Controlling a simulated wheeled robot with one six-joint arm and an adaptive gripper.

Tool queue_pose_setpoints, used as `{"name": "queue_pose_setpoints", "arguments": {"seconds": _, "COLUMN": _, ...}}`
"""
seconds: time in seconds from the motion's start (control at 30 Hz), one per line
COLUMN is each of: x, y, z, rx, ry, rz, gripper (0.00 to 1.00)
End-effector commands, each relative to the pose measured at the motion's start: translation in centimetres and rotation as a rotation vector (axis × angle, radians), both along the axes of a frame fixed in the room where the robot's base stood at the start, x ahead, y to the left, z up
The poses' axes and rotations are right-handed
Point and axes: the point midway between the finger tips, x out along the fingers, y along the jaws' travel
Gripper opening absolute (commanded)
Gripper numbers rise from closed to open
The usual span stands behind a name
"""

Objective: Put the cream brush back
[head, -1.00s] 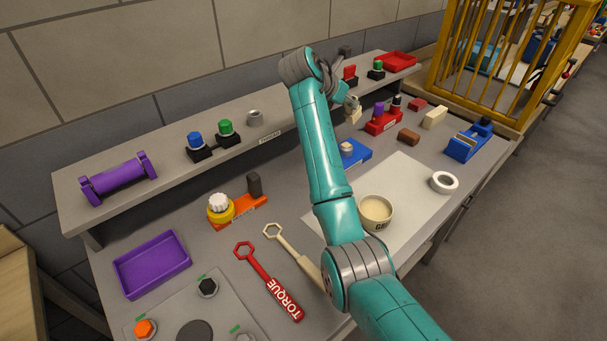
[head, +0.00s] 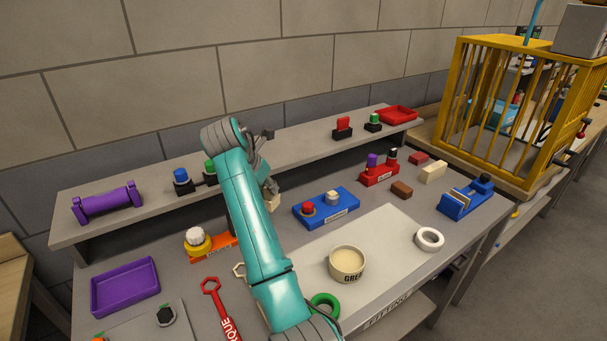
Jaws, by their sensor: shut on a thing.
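My gripper (head: 270,196) is above the bench, left of the blue holder. It is shut on a small cream piece (head: 273,204), which seems to be the cream brush; only its lower part shows below the jaws. The blue holder (head: 340,212) carries a red-topped piece (head: 308,207) and a pale-topped piece (head: 332,197). The orange holder (head: 222,243) carries a yellow piece with a white top (head: 198,239); its right part is hidden behind my arm. The red holder (head: 379,177) carries a purple piece and a dark piece.
A grease tub (head: 346,264), a white ring (head: 429,239) and a green ring (head: 324,305) lie towards the front. A raised shelf (head: 290,139) runs along the back. A yellow cage (head: 510,115) stands at right. The pale mat (head: 390,236) has free room.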

Motion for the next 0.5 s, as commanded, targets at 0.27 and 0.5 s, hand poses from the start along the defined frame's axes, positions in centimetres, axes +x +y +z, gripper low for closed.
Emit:
{"name": "queue_pose_setpoints", "arguments": {"seconds": 0.27, "x": -0.57, "y": 1.14, "z": -0.19, "rx": 0.008, "ry": 0.013, "rz": 0.015, "gripper": 0.0}}
{"name": "queue_pose_setpoints", "arguments": {"seconds": 0.5, "x": -0.57, "y": 1.09, "z": -0.4, "rx": 0.007, "ry": 0.013, "rz": 0.014, "gripper": 0.0}}
